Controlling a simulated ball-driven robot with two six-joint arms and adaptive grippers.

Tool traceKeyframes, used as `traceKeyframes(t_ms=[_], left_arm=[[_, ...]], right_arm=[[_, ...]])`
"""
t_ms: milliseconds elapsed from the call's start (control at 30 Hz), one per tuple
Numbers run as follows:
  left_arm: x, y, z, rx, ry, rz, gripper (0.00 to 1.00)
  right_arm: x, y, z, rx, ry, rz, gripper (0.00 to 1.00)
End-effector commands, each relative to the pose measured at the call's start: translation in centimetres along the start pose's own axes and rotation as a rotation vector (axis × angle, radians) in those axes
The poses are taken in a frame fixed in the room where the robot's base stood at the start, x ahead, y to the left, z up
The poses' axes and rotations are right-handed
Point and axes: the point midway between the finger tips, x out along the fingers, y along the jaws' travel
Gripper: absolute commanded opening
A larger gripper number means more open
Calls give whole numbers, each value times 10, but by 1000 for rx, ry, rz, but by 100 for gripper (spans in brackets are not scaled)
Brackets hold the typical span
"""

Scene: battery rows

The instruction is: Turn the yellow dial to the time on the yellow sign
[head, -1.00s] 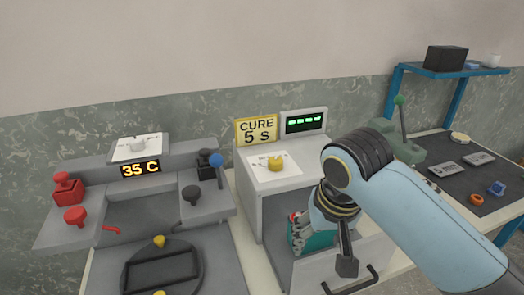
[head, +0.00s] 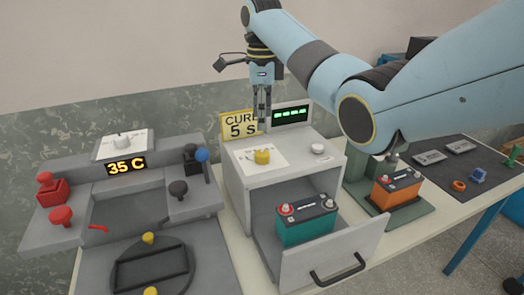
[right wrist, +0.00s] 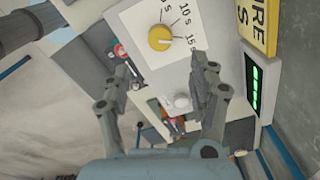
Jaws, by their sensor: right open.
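The yellow dial (head: 262,157) sits on a white card on top of a grey box. It also shows in the right wrist view (right wrist: 159,38), with 10 s and 15 s marks beside it; I cannot surely read its setting. The yellow sign (head: 232,127) behind it reads CURE 5 S; its right part is covered by my gripper. My right gripper (head: 262,122) is open and empty, pointing down above and behind the dial, apart from it. In the right wrist view the dial is beyond the two fingers (right wrist: 165,65). My left gripper is not in view.
A white knob (head: 317,149) is right of the dial, and a green-lit display (head: 291,115) stands behind. A teal battery (head: 306,222) sits in the open drawer (head: 335,262) below. An orange battery (head: 396,190) stands at right. A grey station with a 35 C display (head: 126,167) is left.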

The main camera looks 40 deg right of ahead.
Motion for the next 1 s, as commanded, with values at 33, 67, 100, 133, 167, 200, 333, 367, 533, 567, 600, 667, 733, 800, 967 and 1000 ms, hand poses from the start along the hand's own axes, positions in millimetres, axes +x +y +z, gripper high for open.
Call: traceKeyframes(t_ms=[33,67,100,133,167,200,333,367,533,567,600,667,733,800,967,1000], left_arm=[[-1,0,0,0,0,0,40],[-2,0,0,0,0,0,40],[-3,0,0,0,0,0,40],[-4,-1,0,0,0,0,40],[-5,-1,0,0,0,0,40],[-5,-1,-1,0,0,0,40],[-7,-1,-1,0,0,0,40],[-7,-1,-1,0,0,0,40],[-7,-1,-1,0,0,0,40],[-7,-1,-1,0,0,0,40],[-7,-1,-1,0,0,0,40],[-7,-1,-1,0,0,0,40],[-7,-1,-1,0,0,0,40],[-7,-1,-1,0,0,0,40],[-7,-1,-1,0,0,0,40],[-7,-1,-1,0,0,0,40]], right_arm=[[5,1,0,4,2,5,61],[9,1,0,3,3,6,61],[15,1,0,3,2,5,61],[20,1,-1,2,3,5,61],[26,1,-1,2,3,5,61],[34,1,-1,2,3,4,61],[62,1,-1,2,3,4,61],[67,1,-1,2,3,3,61],[93,1,0,0,2,2,61],[96,1,0,-1,1,1,61],[99,1,0,-1,1,1,61],[103,1,0,-1,1,1,61],[105,1,0,-1,0,-1,61],[105,1,0,-1,0,-1,61],[105,1,0,-1,0,-1,61],[105,1,0,-1,0,-1,55]])
